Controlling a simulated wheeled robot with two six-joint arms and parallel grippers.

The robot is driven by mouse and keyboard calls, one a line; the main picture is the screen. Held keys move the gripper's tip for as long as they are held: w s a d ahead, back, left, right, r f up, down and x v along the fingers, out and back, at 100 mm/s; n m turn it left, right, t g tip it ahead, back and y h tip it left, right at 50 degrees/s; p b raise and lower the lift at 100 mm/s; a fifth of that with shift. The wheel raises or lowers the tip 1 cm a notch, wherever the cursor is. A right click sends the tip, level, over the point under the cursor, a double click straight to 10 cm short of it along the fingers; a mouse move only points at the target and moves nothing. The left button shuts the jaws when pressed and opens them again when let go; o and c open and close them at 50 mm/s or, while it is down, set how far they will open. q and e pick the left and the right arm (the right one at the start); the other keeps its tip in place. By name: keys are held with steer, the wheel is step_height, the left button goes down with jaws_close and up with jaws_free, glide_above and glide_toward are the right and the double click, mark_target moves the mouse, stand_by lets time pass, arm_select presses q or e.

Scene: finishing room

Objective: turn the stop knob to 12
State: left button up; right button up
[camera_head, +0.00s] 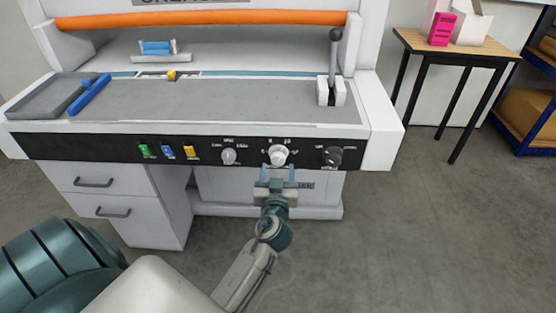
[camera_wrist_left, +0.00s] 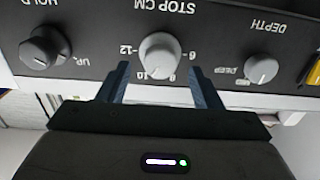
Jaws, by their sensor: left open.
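The stop knob (camera_head: 278,156) is a pale round knob on the black front panel of the machine. It also shows in the left wrist view (camera_wrist_left: 158,55), upside down, under the label STOP CM with numbers such as 12, 6 and 0 around it. I cannot tell exactly which number it points to. My left gripper (camera_head: 278,172) is just in front of and below the knob in the head view. In the left wrist view its open fingers (camera_wrist_left: 160,76) stand on either side of the knob, apart from it. My right gripper is not in view.
The depth knob (camera_head: 229,156) and the dark hold knob (camera_head: 332,156) flank the stop knob. Green (camera_head: 144,149), blue (camera_head: 167,151) and yellow (camera_head: 190,152) switches sit further left. A lever (camera_head: 335,60) stands on the bench top. Floor is free at the right.

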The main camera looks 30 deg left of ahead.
mark_target(278, 162)
arm_select(q)
steer(key=shift+p+x, duration=0.3)
steer(key=shift+x, duration=1.6)
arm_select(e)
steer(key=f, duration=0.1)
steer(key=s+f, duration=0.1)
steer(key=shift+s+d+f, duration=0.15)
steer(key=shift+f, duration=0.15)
arm_select(q)
steer(key=shift+s, duration=0.1)
steer(key=c, duration=1)
